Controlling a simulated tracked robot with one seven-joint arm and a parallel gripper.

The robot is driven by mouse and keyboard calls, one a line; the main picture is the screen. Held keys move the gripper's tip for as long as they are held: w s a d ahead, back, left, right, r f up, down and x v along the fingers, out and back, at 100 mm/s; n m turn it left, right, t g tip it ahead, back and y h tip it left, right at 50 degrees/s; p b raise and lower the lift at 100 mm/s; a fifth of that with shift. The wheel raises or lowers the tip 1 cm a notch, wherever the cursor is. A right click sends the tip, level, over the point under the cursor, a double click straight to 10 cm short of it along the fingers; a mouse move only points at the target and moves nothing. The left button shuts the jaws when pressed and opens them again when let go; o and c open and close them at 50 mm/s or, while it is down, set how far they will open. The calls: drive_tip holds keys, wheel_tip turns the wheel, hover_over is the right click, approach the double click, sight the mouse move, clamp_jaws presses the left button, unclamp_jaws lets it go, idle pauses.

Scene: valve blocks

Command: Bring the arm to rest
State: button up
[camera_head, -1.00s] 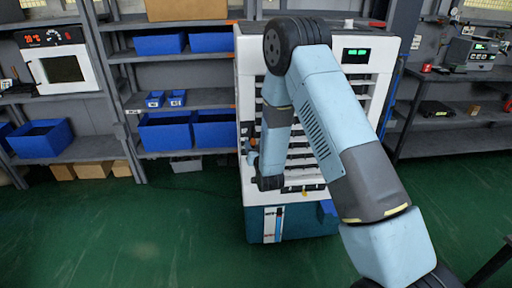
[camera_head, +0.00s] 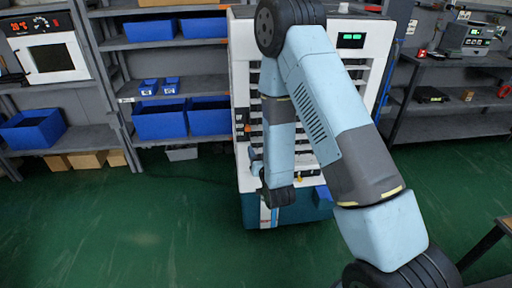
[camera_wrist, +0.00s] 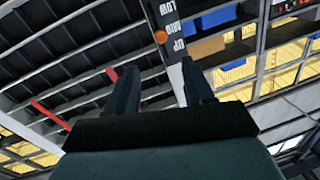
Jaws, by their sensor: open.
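My arm is folded in front of a white rack cabinet (camera_head: 360,27) in the head view and hides much of its slotted front. My gripper is mostly hidden behind my arm there. In the wrist view my gripper (camera_wrist: 155,85) shows two dark fingers set apart, with nothing between them. Beyond the fingers are the dark slots of a rack (camera_wrist: 75,50) and a dark label panel with white lettering (camera_wrist: 175,25), seen tilted. I cannot tell how far the fingers are from the rack.
Shelves with blue bins (camera_head: 160,121) stand left of the cabinet, with an oven-like device (camera_head: 50,55) at far left. A shelf with an instrument (camera_head: 470,40) stands at right. The green floor (camera_head: 110,225) is open at front left. A dark table edge (camera_head: 490,245) shows at lower right.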

drive_tip(key=shift+s, duration=0.3)
drive_tip(key=shift+w, duration=0.1)
drive_tip(key=w+d+r+g+h, duration=0.2)
drive_tip(key=w+d+r+g, duration=0.15)
drive_tip(key=r, duration=0.65)
drive_tip(key=s+d+r+g, duration=0.2)
drive_tip(key=s+d+r, duration=0.35)
drive_tip(key=r, duration=0.45)
drive_tip(key=s+d+r+g, duration=0.2)
drive_tip(key=s+d+r, duration=0.1)
drive_tip(key=s, duration=0.6)
drive_tip(key=s+d+r+g+h, duration=0.1)
drive_tip(key=s+d+r, duration=0.3)
drive_tip(key=s, duration=0.5)
drive_tip(key=s+d+r+m+g+h, duration=0.1)
drive_tip(key=s+d+r+g, duration=0.2)
drive_tip(key=s, duration=0.6)
drive_tip(key=shift+s+d+r, duration=0.25)
drive_tip(key=shift+d+r, duration=0.05)
drive_tip(key=shift+r, duration=0.35)
